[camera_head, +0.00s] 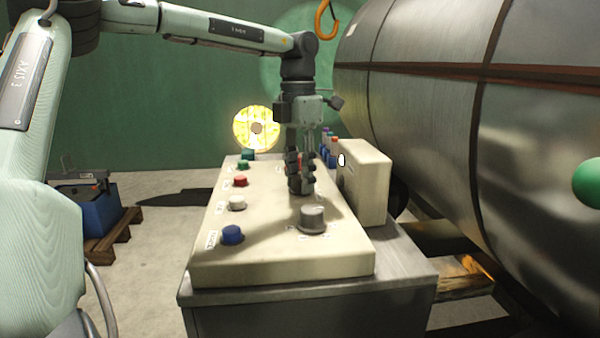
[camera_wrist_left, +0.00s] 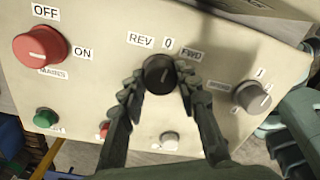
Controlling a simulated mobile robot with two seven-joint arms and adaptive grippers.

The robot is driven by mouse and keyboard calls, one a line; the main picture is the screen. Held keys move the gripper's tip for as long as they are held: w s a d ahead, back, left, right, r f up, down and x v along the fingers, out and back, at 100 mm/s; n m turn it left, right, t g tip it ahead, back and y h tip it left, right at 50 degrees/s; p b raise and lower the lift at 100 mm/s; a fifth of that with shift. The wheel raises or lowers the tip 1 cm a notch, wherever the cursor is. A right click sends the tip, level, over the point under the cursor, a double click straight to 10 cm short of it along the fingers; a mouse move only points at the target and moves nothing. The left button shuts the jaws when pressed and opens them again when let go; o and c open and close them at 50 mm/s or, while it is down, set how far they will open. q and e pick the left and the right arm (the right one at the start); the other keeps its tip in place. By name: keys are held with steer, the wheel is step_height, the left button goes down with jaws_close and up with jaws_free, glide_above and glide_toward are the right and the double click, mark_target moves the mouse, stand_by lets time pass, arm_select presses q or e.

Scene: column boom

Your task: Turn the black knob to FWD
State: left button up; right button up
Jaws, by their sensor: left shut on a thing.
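The black knob (camera_wrist_left: 160,75) sits on the cream control panel (camera_wrist_left: 110,15), under the labels REV, 0 and FWD (camera_wrist_left: 185,53) in the left wrist view. My left gripper (camera_wrist_left: 160,85) has a finger on each side of the knob and is shut on it. In the head view my left gripper (camera_head: 301,182) reaches down onto the panel (camera_head: 270,262) from above and mostly hides the knob. I cannot clearly tell which label the knob's pointer faces. My right gripper is in neither view.
A red knob (camera_wrist_left: 40,46) marked OFF and ON and a grey knob (camera_wrist_left: 252,95) flank the black one. A grey knob (camera_head: 312,218) and several coloured buttons line the panel. A cream box (camera_head: 365,185) stands close right of my gripper. A large metal tank (camera_head: 440,110) is beyond.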

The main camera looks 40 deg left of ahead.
arm_select(q)
steer(key=m+p, duration=0.2)
steer(key=m, duration=0.2)
steer(key=shift+r+m+p, duration=0.1)
steer(key=shift+m+p, duration=0.2)
steer(key=shift+m, duration=0.1)
steer(key=shift+w+m+p, duration=0.1)
steer(key=shift+m+p, duration=0.3)
steer(key=shift+m, duration=1.3)
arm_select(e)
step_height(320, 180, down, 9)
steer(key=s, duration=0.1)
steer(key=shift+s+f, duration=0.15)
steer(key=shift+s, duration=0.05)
arm_select(q)
steer(key=o, duration=1.2)
steer(key=shift+c, duration=0.2)
step_height(320, 180, up, 12)
steer(key=shift+w, duration=0.15)
steer(key=shift+a, duration=0.1)
